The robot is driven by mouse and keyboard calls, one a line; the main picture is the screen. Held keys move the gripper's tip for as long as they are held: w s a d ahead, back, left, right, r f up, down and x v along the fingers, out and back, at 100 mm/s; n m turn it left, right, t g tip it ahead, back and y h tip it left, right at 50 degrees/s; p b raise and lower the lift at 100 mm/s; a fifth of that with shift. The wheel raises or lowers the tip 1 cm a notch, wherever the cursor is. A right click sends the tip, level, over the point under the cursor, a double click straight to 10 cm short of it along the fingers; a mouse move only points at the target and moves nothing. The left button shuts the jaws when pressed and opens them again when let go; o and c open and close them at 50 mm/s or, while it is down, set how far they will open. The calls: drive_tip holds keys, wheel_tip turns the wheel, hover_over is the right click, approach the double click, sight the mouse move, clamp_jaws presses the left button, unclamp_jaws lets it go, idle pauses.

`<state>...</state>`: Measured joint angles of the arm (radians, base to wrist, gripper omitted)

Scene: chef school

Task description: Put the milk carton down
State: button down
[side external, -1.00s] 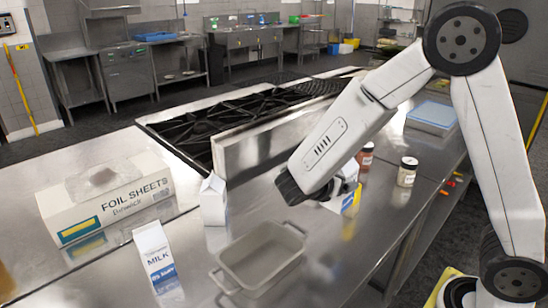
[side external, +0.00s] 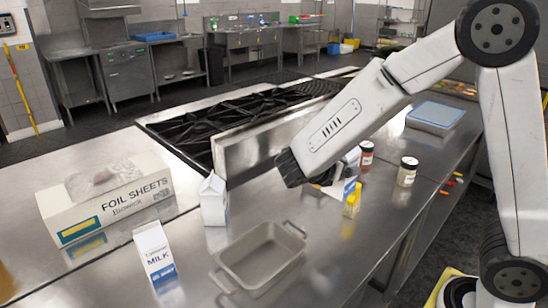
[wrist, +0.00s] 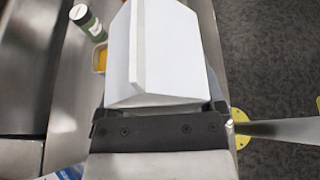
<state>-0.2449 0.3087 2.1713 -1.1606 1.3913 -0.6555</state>
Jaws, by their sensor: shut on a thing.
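A white gable-topped milk carton (wrist: 160,50) fills the middle of the wrist view, between the fingers of my gripper (wrist: 160,108), which is shut on it. In the side view this carton (side external: 346,187) shows as a white and blue patch behind my wrist, mostly hidden. I cannot tell whether its base touches the counter. A second carton, labelled MILK (side external: 155,258), stands upright at the front left. A third white carton (side external: 213,202) stands near the raised metal panel.
The steel counter (side external: 200,262) holds a shallow two-handled metal pan (side external: 262,258) and a foil sheets box (side external: 110,205).

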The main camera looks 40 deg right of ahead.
sight(356, 165)
wheel_tip(356, 165, up, 4)
drive_tip(key=shift+r, duration=0.2)
drive_tip(key=shift+s+d+f+m+g, duration=0.1)
drive_tip(key=shift+s+f+m+g, duration=0.6)
drive_tip(key=shift+f+m+g, duration=0.25)
drive_tip(key=shift+s+d+f+m+g, duration=0.1)
drive_tip(key=shift+s+f+m+g, duration=0.6)
drive_tip(key=shift+g, duration=0.35)
drive_tip(key=s+a+f+m+g+y, duration=0.35)
drive_tip(key=m+g+y, duration=0.25)
drive_tip(key=m+g, duration=0.25)
drive_tip(key=w+a+m+t+y, duration=0.3)
drive_tip(key=m+y, duration=0.6)
drive_tip(key=y, duration=0.1)
drive_tip(key=w+a+m+t+y, duration=0.3)
drive_tip(key=a+m+y, duration=0.1)
drive_tip(key=m+y, duration=0.6)
drive_tip(key=w+d+r+m+t+h, duration=0.1)
drive_tip(key=w+d+r+m+t, duration=0.25)
drive_tip(key=w+m+t, duration=0.35)
drive_tip(key=w+d+r+m+t+h, duration=0.25)
drive_tip(key=w+d+m+t, duration=0.2)
drive_tip(key=m+t, duration=0.35)
drive_tip(key=shift+t+y, duration=0.35)
drive_tip(key=shift+w+a+f, duration=0.15)
drive_tip(key=shift+f, duration=0.9)
drive_tip(key=shift+w+a+f, duration=0.1)
drive_tip(key=shift+a+f, duration=0.05)
drive_tip(key=shift+f, duration=0.9)
